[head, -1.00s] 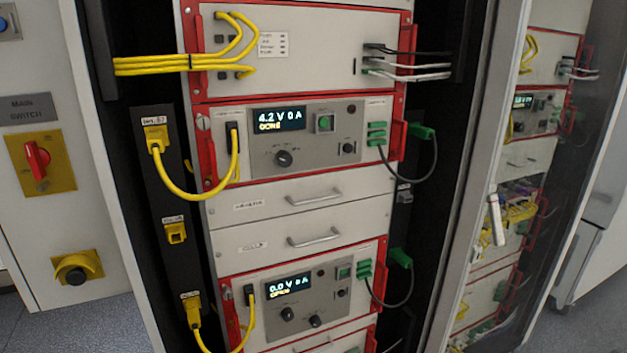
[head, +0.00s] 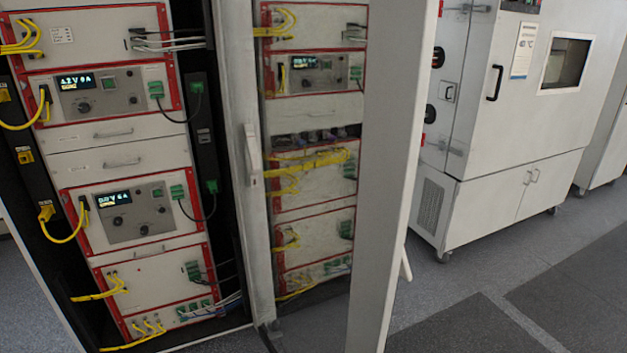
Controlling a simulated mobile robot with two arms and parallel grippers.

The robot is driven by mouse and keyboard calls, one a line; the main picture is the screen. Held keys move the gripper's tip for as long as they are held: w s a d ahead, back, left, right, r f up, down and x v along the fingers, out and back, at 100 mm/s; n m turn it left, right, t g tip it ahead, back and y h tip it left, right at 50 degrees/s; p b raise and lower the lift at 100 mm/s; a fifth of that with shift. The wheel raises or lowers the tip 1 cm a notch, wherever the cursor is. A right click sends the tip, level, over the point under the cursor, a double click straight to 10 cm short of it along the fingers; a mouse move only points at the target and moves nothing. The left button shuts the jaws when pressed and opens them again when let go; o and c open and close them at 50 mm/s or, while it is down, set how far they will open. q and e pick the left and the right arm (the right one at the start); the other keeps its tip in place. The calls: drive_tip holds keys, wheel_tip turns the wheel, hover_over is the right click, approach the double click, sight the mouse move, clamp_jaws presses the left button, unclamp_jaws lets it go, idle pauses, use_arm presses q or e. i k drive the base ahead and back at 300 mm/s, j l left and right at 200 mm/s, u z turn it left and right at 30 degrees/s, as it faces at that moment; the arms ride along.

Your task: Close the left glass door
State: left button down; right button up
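A glass panel in a pale frame (head: 240,150) stands to the right of the open rack (head: 122,163) in the head view. A white upright handle (head: 250,155) is on the frame's left edge. Red-edged units and yellow cables show in the glass; I cannot tell if they are behind it or reflected. A broad pale upright panel (head: 388,180) bounds the glass on the right. I cannot tell for sure which part is the left glass door. The open rack has no glass across its front. Neither gripper is in view.
Yellow cables (head: 62,240) and green-plugged dark cables (head: 212,205) hang at the rack's front. A white chamber cabinet (head: 487,205) on castors stands at the right. Grey floor (head: 470,290) is clear in front of it, with darker mats (head: 455,328).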

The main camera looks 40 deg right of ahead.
sight(401, 33)
drive_tip(key=l, duration=0.4)
drive_tip(key=k+l+u, duration=0.15)
drive_tip(key=l, duration=0.65)
drive_tip(key=k+l+u, duration=0.1)
drive_tip(key=l, duration=0.3)
drive_tip(key=k+l+u, duration=0.1)
drive_tip(key=l, duration=0.3)
drive_tip(key=k+l, duration=0.2)
drive_tip(key=l, duration=0.2)
drive_tip(key=i+u, duration=0.05)
